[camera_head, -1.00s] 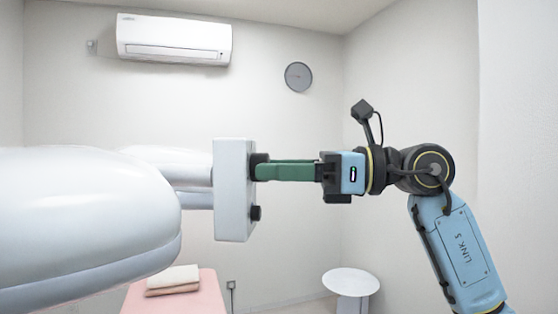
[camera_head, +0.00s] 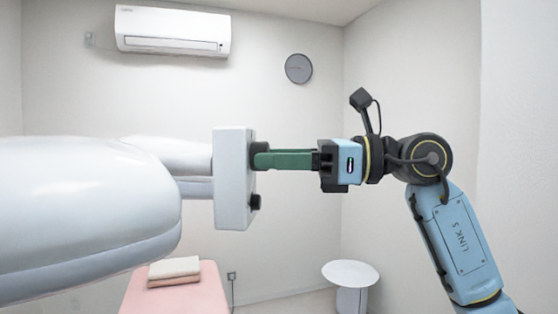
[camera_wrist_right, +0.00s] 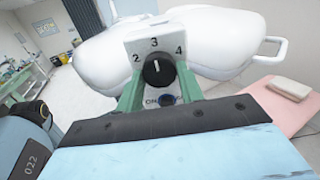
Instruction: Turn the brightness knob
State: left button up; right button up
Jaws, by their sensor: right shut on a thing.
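The black brightness knob (camera_wrist_right: 158,72) is on a pale control panel marked 2, 3 and 4 (camera_wrist_right: 152,48). Its white pointer line stands nearly upright, toward the 3. My right gripper (camera_wrist_right: 156,80) has a green finger on each side of the knob and is shut on it. In the head view the panel (camera_head: 233,185) is seen from its side, and the right gripper (camera_head: 264,159) reaches it from the right at the upper knob. A second, smaller dark knob (camera_head: 255,202) sits lower on the panel, near "ON" lettering in the wrist view. My left gripper is not in view.
The large white lamp body (camera_head: 85,215) fills the left, behind the panel. A pink bed (camera_head: 190,295) with folded towels (camera_head: 174,270) stands below. A round white side table (camera_head: 350,273) is at the lower right. Space around my right arm looks clear.

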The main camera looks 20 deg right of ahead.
jog(key=shift+w+r+n+b, duration=0.1)
jog(key=shift+n+b, duration=2.75)
jog(key=shift+n, duration=2.65)
jog(key=o, duration=1)
jog(key=shift+d, duration=0.2)
jog(key=b+v, duration=0.2)
jog(key=v, duration=1.1)
jog(key=shift+b, duration=0.4)
